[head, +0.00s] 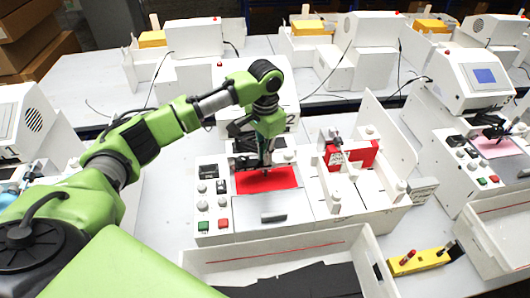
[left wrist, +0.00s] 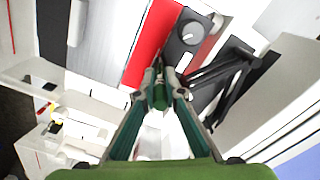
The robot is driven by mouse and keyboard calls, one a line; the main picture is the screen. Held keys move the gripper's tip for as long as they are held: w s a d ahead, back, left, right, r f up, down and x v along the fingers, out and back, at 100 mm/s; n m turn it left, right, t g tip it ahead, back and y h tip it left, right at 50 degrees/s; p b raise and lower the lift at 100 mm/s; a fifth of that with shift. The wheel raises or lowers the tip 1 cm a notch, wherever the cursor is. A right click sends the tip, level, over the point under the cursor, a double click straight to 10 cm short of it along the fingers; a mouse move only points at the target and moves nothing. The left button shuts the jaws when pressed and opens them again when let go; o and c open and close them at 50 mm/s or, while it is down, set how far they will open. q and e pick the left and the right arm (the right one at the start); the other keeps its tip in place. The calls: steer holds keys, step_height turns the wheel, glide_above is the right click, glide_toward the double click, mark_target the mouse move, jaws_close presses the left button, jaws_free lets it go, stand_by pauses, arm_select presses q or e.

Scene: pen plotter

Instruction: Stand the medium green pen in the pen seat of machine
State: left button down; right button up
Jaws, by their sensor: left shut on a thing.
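My left gripper (head: 265,158) reaches down over the middle machine (head: 210,215). It is shut on the green pen, which shows between the fingertips in the left wrist view (left wrist: 158,92). The pen looks roughly upright above the red sheet (head: 280,180); I cannot tell whether its tip touches anything. A dark carriage with a round grey knob (left wrist: 191,33) is beside the pen in the left wrist view. The pen seat itself is not clear, partly hidden by the gripper and pen. My right gripper is not in view.
A yellow pen block (head: 420,262) with a red pen and a dark pen stands at the front right. A white tray (head: 365,250) lies in front of the machine. Similar machines stand right (head: 480,80) and behind. A red piece (head: 365,153) lies in the right-hand bay.

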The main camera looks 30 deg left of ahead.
arm_select(q)
steer(key=c, duration=2)
jaws_free()
steer(key=shift+c, duration=0.2)
steer(key=shift+r, duration=0.1)
step_height(320, 180, up, 12)
steer(key=shift+f, duration=0.1)
